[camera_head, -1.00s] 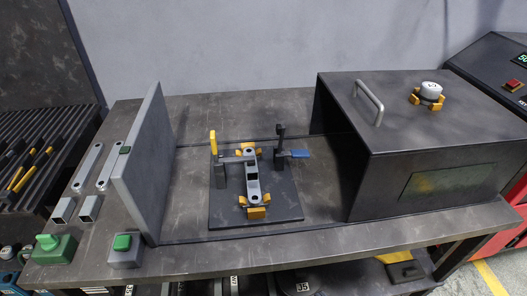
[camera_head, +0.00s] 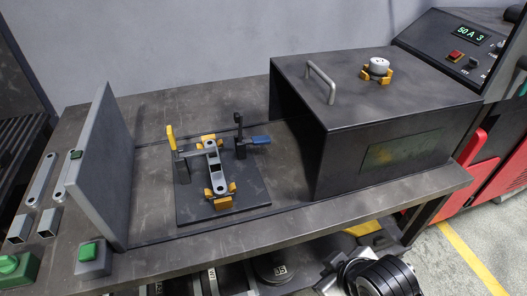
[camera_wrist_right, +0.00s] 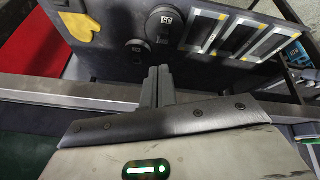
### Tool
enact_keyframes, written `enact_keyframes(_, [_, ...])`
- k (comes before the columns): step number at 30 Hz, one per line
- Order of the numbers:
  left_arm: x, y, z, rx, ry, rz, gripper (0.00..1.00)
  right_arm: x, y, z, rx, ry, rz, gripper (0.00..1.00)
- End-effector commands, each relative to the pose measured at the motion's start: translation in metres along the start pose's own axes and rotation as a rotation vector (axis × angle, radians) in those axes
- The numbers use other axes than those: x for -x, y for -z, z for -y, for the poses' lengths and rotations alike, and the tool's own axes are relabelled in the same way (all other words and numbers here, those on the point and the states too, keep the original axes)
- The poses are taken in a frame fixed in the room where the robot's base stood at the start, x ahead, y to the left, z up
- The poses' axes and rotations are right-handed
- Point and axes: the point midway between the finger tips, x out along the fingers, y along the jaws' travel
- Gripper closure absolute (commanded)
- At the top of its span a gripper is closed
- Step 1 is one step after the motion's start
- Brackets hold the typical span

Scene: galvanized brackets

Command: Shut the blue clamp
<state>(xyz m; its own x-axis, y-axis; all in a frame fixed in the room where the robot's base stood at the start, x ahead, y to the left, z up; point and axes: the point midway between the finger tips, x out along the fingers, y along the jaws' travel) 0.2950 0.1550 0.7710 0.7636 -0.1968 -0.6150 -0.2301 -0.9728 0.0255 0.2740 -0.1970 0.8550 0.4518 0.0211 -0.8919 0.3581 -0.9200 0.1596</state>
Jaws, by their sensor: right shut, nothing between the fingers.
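The blue clamp has a blue handle (camera_head: 260,140) lying out to the right and a dark arm (camera_head: 239,122) standing upright, clear of the bracket. It stands at the right of a dark fixture plate (camera_head: 245,196). The grey bracket (camera_head: 214,165) rests between yellow-orange locators on that plate. On the left, a second clamp has its yellow handle (camera_head: 171,138) upright and its arm reaching to the bracket. My right gripper (camera_head: 330,284) is low in front of the bench, well away from the blue clamp. Its fingers are together and empty in the right wrist view (camera_wrist_right: 157,84). My left gripper is not visible.
A grey upright panel (camera_head: 98,165) stands left of the fixture, and a dark box (camera_head: 300,150) with a top handle stands close on the right. Green-buttoned boxes (camera_head: 93,262) sit front left. The wrist view shows weights (camera_wrist_right: 165,20) and slotted frames (camera_wrist_right: 235,38) below the bench.

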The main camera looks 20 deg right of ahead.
Motion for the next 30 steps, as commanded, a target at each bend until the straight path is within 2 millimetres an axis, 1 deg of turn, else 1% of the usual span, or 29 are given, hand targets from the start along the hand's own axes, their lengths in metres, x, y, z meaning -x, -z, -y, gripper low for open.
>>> enact_keyframes(3, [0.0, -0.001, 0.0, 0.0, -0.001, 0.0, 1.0, 0.006, 0.014, -0.011, 0.244, -0.051, -0.016, 1.0])
enact_keyframes(8, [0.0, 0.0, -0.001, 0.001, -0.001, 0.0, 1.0, 0.006, 0.039, -0.023, 0.606, -0.144, -0.061, 1.0])
enact_keyframes(11, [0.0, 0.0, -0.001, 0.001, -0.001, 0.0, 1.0, 0.005, 0.059, -0.031, 0.879, -0.231, -0.094, 1.0])
enact_keyframes(14, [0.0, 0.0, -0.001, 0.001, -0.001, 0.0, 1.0, 0.004, 0.085, -0.038, 1.218, -0.357, -0.116, 1.0])
enact_keyframes(15, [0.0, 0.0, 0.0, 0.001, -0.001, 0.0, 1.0, 0.004, 0.097, -0.041, 1.374, -0.422, -0.117, 1.0])
enact_keyframes(16, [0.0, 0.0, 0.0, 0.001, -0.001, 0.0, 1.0, 0.005, 0.106, -0.042, 1.494, -0.474, -0.115, 1.0])
enact_keyframes(17, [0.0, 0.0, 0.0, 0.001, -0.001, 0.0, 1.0, 0.005, 0.115, -0.044, 1.614, -0.53, -0.108, 1.0])
enact_keyframes(18, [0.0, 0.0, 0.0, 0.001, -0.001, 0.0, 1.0, 0.007, 0.126, -0.044, 1.769, -0.603, -0.093, 1.0])
enact_keyframes(21, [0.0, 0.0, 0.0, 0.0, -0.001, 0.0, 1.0, 0.011, 0.15, -0.045, 2.095, -0.777, -0.034, 1.0])
enact_keyframes(24, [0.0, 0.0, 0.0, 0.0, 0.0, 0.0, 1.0, 0.014, 0.165, -0.044, 2.325, -0.911, 0.035, 1.0])
enact_keyframes(25, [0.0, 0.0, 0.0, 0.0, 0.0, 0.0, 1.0, 0.015, 0.168, -0.043, 2.375, -0.942, 0.055, 1.0])
enact_keyframes(27, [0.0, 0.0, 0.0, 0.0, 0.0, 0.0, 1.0, 0.017, 0.174, -0.042, 2.461, -0.997, 0.089, 1.0])
enact_keyframes(30, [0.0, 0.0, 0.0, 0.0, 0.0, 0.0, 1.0, 0.017, 0.177, -0.041, 2.521, -1.036, 0.118, 1.0])
